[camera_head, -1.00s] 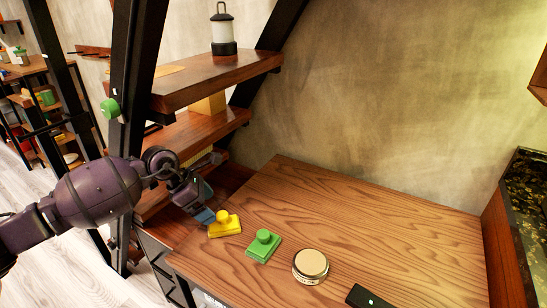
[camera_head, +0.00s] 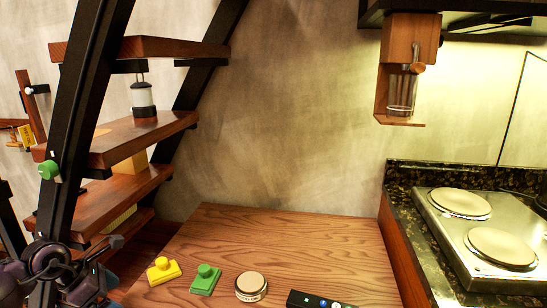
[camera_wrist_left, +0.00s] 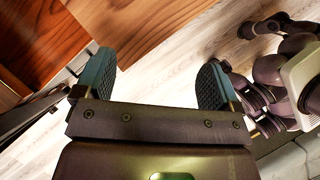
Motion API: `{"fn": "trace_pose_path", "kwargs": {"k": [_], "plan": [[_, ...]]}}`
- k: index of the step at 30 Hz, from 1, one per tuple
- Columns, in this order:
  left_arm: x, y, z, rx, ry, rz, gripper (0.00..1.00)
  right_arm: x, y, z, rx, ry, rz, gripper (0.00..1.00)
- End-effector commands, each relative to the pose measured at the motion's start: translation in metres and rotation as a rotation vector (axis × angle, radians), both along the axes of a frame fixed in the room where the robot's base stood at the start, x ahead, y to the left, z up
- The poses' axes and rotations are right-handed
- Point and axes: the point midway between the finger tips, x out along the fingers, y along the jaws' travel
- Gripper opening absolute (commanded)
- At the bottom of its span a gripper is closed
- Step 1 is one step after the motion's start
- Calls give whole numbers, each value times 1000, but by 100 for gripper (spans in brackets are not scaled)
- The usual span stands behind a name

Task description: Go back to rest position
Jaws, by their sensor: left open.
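My left gripper (camera_head: 106,290) is at the lower left corner of the head view, beside the left edge of the wooden table (camera_head: 300,245). In the left wrist view its two blue-grey fingers (camera_wrist_left: 156,78) are spread wide with nothing between them. Below that view's fingers lie the pale wood floor and the table's edge. My right gripper shows in neither view.
A yellow button block (camera_head: 162,270), a green button block (camera_head: 205,279), a round tin (camera_head: 251,287) and a black device (camera_head: 318,301) line the table's near side. Stair treads (camera_head: 140,137) with a lantern (camera_head: 143,100) stand left. A stove (camera_head: 482,235) stands right.

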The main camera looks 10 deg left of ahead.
Motion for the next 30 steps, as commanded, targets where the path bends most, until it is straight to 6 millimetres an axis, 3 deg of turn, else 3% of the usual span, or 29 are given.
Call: {"fn": "trace_pose_path", "kwargs": {"k": [8,15,19,23,26,30], "plan": [[25,-29,30,-287,-103,165,89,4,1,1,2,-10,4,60],[39,-77,79,-811,-128,373,89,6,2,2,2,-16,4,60],[36,-91,93,-1152,-61,557,89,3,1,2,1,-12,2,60],[27,-93,91,-1470,53,788,89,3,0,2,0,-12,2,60],[15,-88,77,-1692,167,999,89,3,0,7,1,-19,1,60],[-14,-81,39,-1961,366,1347,89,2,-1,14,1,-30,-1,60]]}}
